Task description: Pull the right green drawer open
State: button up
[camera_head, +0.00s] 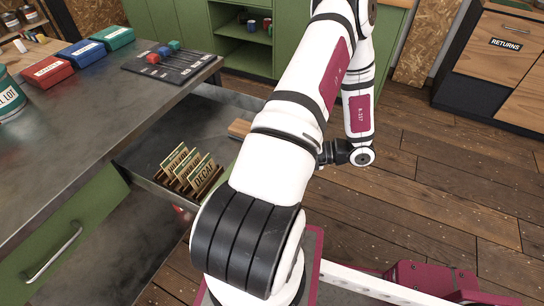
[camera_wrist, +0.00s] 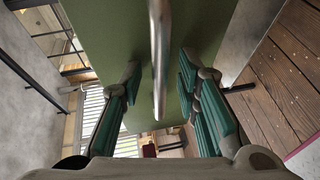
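The right green drawer (camera_head: 205,122) stands pulled out from under the counter in the head view, its grey interior showing. Its front is mostly hidden behind my arm. In the wrist view a green front (camera_wrist: 205,30) fills the upper middle, with a metal bar handle (camera_wrist: 159,60) across it. My gripper (camera_wrist: 160,75) is open, with a finger on each side of the handle and a visible gap to each. In the head view my gripper (camera_head: 333,153) shows only in part, beside the arm.
A rack of labelled cards (camera_head: 190,172) and a wooden block (camera_head: 239,128) lie in the drawer. Another green drawer with a handle (camera_head: 52,252) is shut at lower left. Boxes (camera_head: 50,71) and a dark board (camera_head: 170,62) sit on the counter. Wooden floor (camera_head: 450,190) is clear at right.

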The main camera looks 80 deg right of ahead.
jog(key=v, duration=1.2)
dwell(0.3)
jog(key=w+a+r+n+g+y+p, duration=0.2)
jog(key=w+a+r+n+g+y, duration=0.15)
jog(key=w+r+n, duration=0.6)
jog(key=w+a+r+n+g+y+p, duration=0.25)
jog(key=w+r+n+g+y, duration=0.2)
jog(key=w+r+n, duration=0.45)
jog(key=w+a+r+n+g+h+p, duration=0.1)
jog(key=w+a+r+n+g+h, duration=0.15)
jog(key=a+n, duration=0.3)
jog(key=w+a+r+n+g+h, duration=0.1)
jog(key=w+a+r+n+g, duration=0.3)
jog(key=a+n, duration=0.15)
jog(key=s+a+r+n+t+h+p, duration=0.1)
jog(key=a+r+n+h+p, duration=0.1)
jog(key=a+r+n, duration=0.3)
jog(key=s+a+r+n+t+h+p, duration=0.2)
jog(key=a+r+n+h, duration=0.3)
jog(key=a+n, duration=0.6)
jog(key=r+n, duration=0.1)
jog(key=n, duration=0.6)
jog(key=shift+s+a, duration=0.3)
jog(key=shift+s, duration=0.05)
